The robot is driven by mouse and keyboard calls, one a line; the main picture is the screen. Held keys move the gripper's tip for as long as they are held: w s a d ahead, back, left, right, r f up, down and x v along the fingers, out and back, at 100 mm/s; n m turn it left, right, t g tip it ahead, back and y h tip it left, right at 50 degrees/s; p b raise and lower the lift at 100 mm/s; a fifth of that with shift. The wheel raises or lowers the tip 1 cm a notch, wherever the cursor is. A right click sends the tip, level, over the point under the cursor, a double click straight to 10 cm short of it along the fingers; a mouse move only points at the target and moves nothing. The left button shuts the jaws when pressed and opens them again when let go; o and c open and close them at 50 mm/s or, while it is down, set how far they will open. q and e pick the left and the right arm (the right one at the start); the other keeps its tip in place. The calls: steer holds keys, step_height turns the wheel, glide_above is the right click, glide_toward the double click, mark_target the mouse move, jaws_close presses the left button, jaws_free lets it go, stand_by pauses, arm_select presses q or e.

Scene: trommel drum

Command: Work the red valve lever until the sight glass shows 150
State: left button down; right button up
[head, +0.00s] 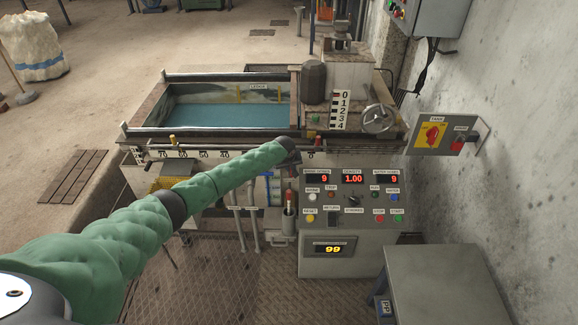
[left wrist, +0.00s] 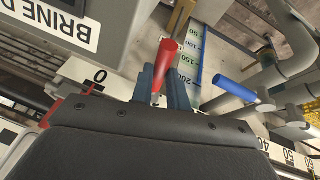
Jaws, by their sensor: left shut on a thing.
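The red valve lever (left wrist: 166,58) is in the left wrist view, between the two blue-grey fingers of my left gripper (left wrist: 161,84), which is shut on it. In the head view, a red handle (head: 290,197) stands just below the end of my left arm, whose gripper (head: 290,160) is small and dark there. The sight glass scale (left wrist: 190,62) stands just behind the lever in the left wrist view, with marks 50, 100, 150 and 200. I cannot read its liquid level. My right gripper is in neither view.
A blue-handled lever (left wrist: 236,89) on grey pipes is right of the scale. The control console (head: 352,242) has several lit displays and buttons; its lower display reads 99. A tank (head: 222,116) of blue liquid is behind my arm. A grey cabinet (head: 445,280) stands front right.

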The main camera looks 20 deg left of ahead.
arm_select(q)
steer(key=shift+w+d+n+y+p, duration=0.15)
steer(key=shift+d+n+y+p, duration=0.15)
steer(key=shift+d+n+p, duration=0.3)
steer(key=shift+w+d+n+g+y+b, duration=0.2)
steer(key=shift+w+d+n+y, duration=0.35)
steer(key=shift+n, duration=0.7)
steer(key=shift+w+d+n+g+y+b, duration=0.2)
steer(key=shift+w+d+n+y, duration=0.3)
steer(key=shift+n, duration=0.7)
steer(key=shift+w+d+n+g+y+b, duration=0.3)
steer(key=shift+w+d+n, duration=0.4)
steer(key=shift+n, duration=0.55)
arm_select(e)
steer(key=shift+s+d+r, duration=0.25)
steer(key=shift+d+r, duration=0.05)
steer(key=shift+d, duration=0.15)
arm_select(q)
steer(key=shift+a, duration=0.1)
steer(key=c, duration=1.4)
jaws_free()
steer(key=shift+o, duration=0.2)
